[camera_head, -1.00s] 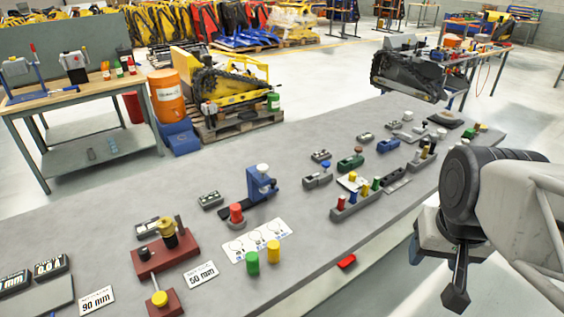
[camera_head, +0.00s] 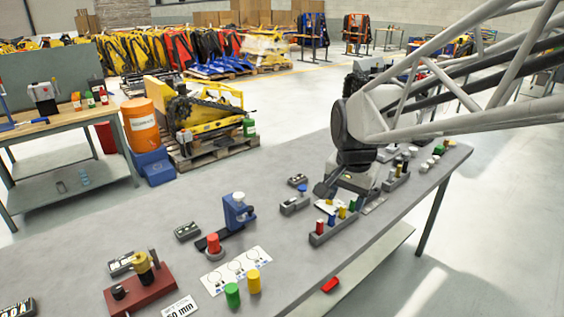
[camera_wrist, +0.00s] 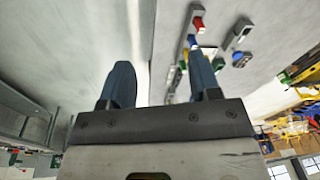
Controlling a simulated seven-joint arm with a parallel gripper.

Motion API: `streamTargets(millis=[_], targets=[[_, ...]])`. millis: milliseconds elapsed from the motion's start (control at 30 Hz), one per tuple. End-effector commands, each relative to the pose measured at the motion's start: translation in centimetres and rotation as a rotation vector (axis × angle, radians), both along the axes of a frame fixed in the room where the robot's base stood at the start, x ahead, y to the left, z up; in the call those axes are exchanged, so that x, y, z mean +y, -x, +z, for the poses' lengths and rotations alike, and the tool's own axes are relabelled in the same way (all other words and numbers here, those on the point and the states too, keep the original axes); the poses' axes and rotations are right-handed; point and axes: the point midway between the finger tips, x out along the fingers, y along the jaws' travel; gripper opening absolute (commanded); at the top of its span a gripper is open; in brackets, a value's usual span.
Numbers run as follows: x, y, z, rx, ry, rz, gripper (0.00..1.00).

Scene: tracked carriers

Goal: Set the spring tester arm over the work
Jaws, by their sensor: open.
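A blue stand with a white knob on top (camera_head: 237,212), which looks like the spring tester, is upright on the grey bench. Its dark base reaches left toward a red cylinder (camera_head: 213,243); I cannot tell which part is the swinging arm. My gripper (camera_head: 325,190) is above the bench, to the right of the stand and apart from it, and partly hidden by my arm. In the wrist view my gripper (camera_wrist: 162,85) shows two blue-grey fingers spread apart with nothing between them. The right finger overlaps a rack of coloured pegs (camera_wrist: 198,24).
A peg rack (camera_head: 318,239) stands between gripper and bench front. A white card (camera_head: 238,270) with green (camera_head: 232,295) and yellow (camera_head: 253,281) cylinders lies before the stand. A red block (camera_head: 146,290) is at front left. Bare bench lies behind the stand.

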Motion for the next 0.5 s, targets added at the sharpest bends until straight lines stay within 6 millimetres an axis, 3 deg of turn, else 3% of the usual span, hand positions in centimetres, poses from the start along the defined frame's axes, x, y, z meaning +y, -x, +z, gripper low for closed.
streamTargets(millis=[500], targets=[[8.0,-9.8,-3.1,0.055,-0.026,-0.233,0.57]])
